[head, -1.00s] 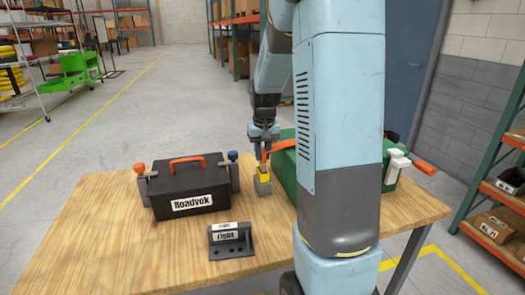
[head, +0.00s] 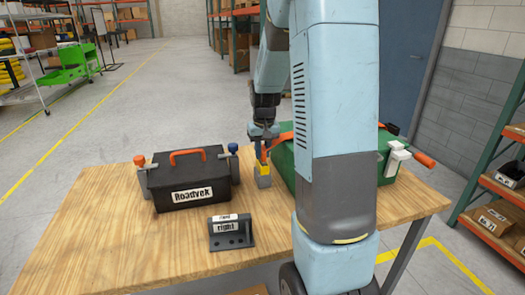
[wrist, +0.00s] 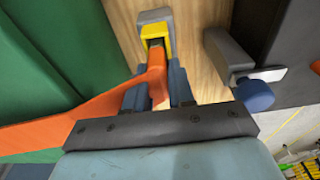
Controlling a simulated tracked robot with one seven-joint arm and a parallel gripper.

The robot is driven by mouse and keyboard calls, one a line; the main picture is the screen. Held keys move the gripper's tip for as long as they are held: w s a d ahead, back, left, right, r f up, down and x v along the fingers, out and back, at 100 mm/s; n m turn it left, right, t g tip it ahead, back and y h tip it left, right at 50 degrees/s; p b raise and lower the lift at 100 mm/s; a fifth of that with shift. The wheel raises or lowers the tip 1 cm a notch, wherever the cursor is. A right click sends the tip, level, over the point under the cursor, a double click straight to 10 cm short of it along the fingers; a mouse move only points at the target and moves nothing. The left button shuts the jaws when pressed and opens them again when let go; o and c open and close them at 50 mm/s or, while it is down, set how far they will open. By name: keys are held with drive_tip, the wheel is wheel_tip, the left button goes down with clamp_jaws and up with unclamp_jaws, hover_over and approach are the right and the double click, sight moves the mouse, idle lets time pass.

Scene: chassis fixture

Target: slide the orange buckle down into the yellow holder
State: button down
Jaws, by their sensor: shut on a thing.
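The yellow holder (head: 265,169) sits on a grey block on the table, between the black box and the green case. My gripper (head: 262,148) is directly above it, pointing down. In the wrist view the gripper (wrist: 157,97) is shut on the orange buckle (wrist: 157,66), with blue-grey fingers on both sides. An orange strap (wrist: 75,112) runs from the buckle to the left. The buckle's far end overlaps the open mouth of the yellow holder (wrist: 157,31) and looks lined up with it. How deep it sits cannot be told.
The black "Roadvek" box (head: 192,180) with an orange handle and side clamps stands left of the holder. A green case (head: 284,160) is close on the right. A dark bracket labelled "right" (head: 232,241) lies in front. The wooden table's (head: 95,235) front left is clear.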

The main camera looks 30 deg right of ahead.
drive_tip(key=c, duration=0.9)
unclamp_jaws()
drive_tip(key=r, duration=0.4)
drive_tip(key=s+r, duration=0.1)
drive_tip(key=r, duration=0.8)
drive_tip(key=shift+s+a+r, duration=0.2)
drive_tip(key=shift+s+r, duration=0.1)
drive_tip(key=shift+s+a+r+n+t, duration=0.55)
drive_tip(key=shift+s+a, duration=1.65)
drive_tip(key=shift+s, duration=1.8)
drive_tip(key=shift+s+a+r+n+t, duration=0.25)
drive_tip(key=shift+s+a+r+t, duration=0.6)
drive_tip(key=shift+s+a, duration=2.25)
drive_tip(key=shift+s+a+r+n+t, duration=0.55)
drive_tip(key=shift+s+a, duration=0.75)
drive_tip(key=shift+s, duration=3.6)
drive_tip(key=shift+r, duration=0.15)
